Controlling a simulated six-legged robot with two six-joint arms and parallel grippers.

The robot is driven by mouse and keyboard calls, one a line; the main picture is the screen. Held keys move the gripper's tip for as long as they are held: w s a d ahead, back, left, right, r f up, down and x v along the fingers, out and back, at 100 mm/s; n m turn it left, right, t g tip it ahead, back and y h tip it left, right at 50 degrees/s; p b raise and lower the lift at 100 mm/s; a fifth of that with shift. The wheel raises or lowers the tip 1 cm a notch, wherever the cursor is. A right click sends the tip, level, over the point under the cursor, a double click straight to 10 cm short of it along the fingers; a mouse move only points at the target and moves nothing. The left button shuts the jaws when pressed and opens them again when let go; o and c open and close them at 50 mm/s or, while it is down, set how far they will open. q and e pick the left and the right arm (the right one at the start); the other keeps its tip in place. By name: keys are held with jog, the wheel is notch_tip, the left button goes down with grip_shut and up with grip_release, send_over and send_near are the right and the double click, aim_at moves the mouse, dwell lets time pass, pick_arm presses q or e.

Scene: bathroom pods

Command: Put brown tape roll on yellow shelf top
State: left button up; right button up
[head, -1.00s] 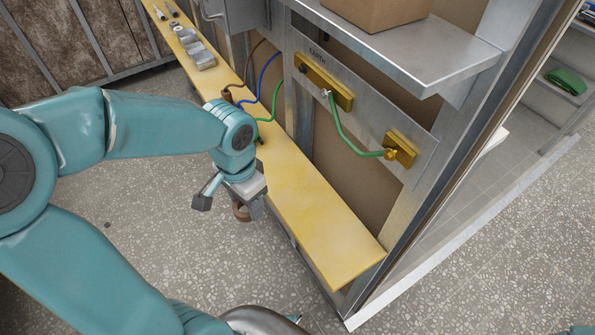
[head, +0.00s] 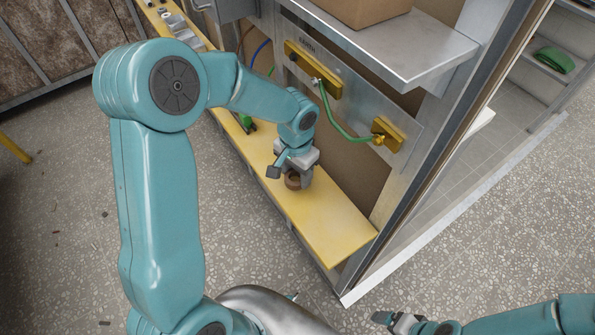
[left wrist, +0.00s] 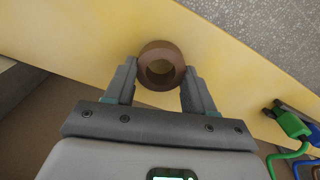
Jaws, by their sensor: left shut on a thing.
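The brown tape roll (head: 293,182) is held between the fingers of my left gripper (head: 291,176), which is shut on it. In the left wrist view the brown ring (left wrist: 161,52) sits between the two grey fingertips (left wrist: 160,76), with yellow surface behind it. The yellow shelf top (head: 327,222) is a long, narrow board running along the metal frame. The roll is over its near half; I cannot tell whether it touches the board. My right gripper (head: 396,321) shows at the bottom edge, partly cut off, and its jaws are unclear.
Green-handled clips or tools (head: 246,123) lie farther up the shelf, also seen in the wrist view (left wrist: 291,124). A green cable (head: 335,116) hangs on the panel behind. A metal ledge (head: 410,50) carries a cardboard box (head: 362,8). The shelf's near end is clear.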

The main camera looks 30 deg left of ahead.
aim_at(297, 175)
pick_arm(q)
jog(key=shift+w+f, duration=0.2)
jog(key=shift+f, duration=0.4)
jog(key=o, duration=1)
notch_tip(297, 175, up, 12)
jog(key=shift+r+p, duration=0.15)
jog(key=shift+p, duration=0.2)
jog(key=shift+s, duration=0.15)
